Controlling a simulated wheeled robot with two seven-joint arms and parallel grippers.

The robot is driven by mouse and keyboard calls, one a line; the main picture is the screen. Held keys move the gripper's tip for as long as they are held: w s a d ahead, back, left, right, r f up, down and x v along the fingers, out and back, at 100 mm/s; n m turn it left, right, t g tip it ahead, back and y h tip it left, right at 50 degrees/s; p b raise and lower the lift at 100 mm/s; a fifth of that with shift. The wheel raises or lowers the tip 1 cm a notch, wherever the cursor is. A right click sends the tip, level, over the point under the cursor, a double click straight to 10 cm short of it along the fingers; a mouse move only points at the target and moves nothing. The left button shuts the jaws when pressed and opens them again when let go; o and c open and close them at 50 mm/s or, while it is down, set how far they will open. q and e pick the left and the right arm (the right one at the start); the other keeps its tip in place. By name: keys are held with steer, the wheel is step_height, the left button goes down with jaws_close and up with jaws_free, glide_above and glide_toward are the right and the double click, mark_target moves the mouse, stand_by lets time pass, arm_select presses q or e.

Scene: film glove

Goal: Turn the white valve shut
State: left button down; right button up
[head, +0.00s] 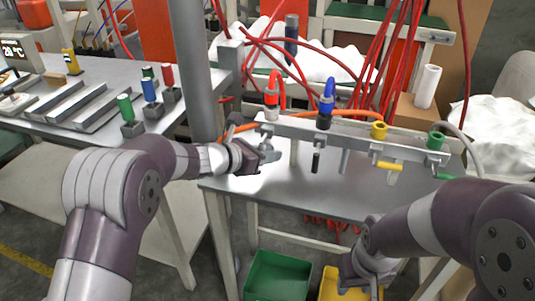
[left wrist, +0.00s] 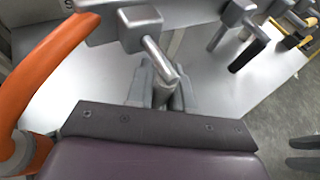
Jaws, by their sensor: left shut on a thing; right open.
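The grey manifold (head: 350,137) stands along the back of the metal table, with a row of valves. My left gripper (head: 267,153) is at its left end, shut on the pale handle of the leftmost valve, which looks like the white valve. In the left wrist view the pale handle (left wrist: 158,58) runs down between the fingertips (left wrist: 165,88); its lower end is hidden by them. Other valve handles are black (head: 316,161), yellow (head: 388,166) and green (head: 447,177). My right gripper (head: 368,284) is open and empty, low in front of the table above the yellow bin.
Red and blue connectors (head: 326,103) and several red hoses (head: 390,70) rise above the manifold. An orange hose (left wrist: 45,65) runs close to my left gripper. A green bin (head: 277,278) and a yellow bin (head: 337,287) are below. The metal tabletop (head: 330,197) in front is clear.

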arm_select(q)
steer(key=n+h+b, duration=0.1)
steer(key=b, duration=0.3)
steer(key=d+n+h+b, duration=0.1)
steer(key=n+h+b, duration=0.1)
steer(key=b, duration=0.1)
steer(key=d+n+t+h+b, duration=0.1)
steer(key=b, duration=0.3)
steer(key=shift+s+r+n+b, duration=0.15)
steer(key=shift+s+n+b, duration=0.15)
steer(key=shift+s+b, duration=0.05)
steer(key=r+n+t+h+b, duration=0.1)
steer(key=n+t+b, duration=0.1)
steer(key=n+b, duration=0.1)
steer(key=r+n+t+h+b, duration=0.1)
steer(key=n+b, duration=0.1)
steer(key=b, duration=0.3)
steer(key=d+r+n+t+h+b, duration=0.1)
steer(key=n+t+b, duration=0.1)
steer(key=b, duration=0.3)
steer(key=shift+s+r+n+t, duration=0.2)
steer(key=shift+n+t, duration=0.1)
steer(key=shift+n, duration=0.5)
steer(key=n+t+b, duration=0.1)
steer(key=r+n+t+y+b, duration=0.1)
steer(key=n, duration=0.1)
steer(key=shift+r+b, duration=0.1)
steer(key=shift+b, duration=0.2)
steer(key=shift+n, duration=0.3)
